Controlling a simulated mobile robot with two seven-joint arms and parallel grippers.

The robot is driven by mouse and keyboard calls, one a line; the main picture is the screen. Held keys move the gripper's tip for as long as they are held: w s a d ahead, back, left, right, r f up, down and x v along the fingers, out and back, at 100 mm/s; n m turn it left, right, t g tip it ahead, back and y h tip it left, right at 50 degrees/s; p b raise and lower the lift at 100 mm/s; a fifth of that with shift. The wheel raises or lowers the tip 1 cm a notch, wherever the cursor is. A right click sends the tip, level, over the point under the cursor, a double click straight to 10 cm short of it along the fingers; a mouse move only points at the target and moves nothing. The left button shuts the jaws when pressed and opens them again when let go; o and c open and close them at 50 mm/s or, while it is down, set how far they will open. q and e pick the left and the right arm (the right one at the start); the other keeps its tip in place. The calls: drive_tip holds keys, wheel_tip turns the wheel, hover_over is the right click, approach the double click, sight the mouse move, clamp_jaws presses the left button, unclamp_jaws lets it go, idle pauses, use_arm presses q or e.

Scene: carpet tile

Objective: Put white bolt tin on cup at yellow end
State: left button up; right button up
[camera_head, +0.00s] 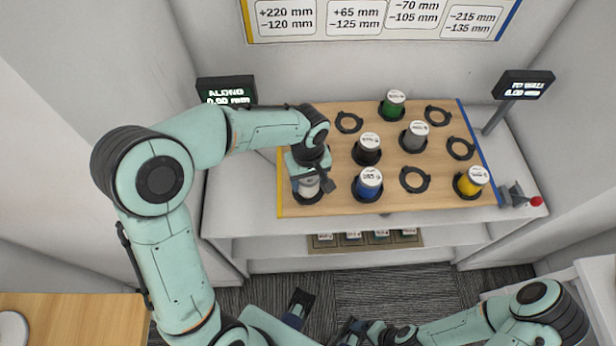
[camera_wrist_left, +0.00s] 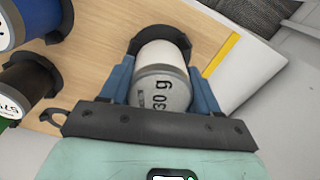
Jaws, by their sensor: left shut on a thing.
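The white bolt tin (camera_head: 308,184) is between the fingers of my left gripper (camera_head: 310,180), at the front left of the wooden board. The tin also shows in the left wrist view (camera_wrist_left: 162,75), marked "30 g", with blue fingers on both sides. A black ring cup (camera_head: 306,199) lies around or just under the tin's base, beside the yellow edge stripe (camera_head: 280,190). Whether the tin is fully seated is hidden. The cup's dark rim (camera_wrist_left: 185,40) shows beyond the tin in the wrist view. My right gripper (camera_head: 352,331) is low at the bottom edge, its fingers unclear.
A blue tin (camera_head: 369,184) stands close right of my left gripper. Black (camera_head: 367,149), grey (camera_head: 414,136), green (camera_head: 393,104) and yellow (camera_head: 471,181) tins stand farther off. Empty ring cups include one at the back left (camera_head: 349,122). A display (camera_head: 226,91) stands behind the left arm.

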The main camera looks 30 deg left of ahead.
use_arm(q)
drive_tip(key=shift+f+b, duration=0.5)
drive_tip(key=shift+f, duration=0.15)
drive_tip(key=o, duration=1.3)
wheel_tip(320, 180, up, 13)
drive_tip(key=shift+r+p, duration=0.15)
drive_tip(key=shift+p, duration=0.75)
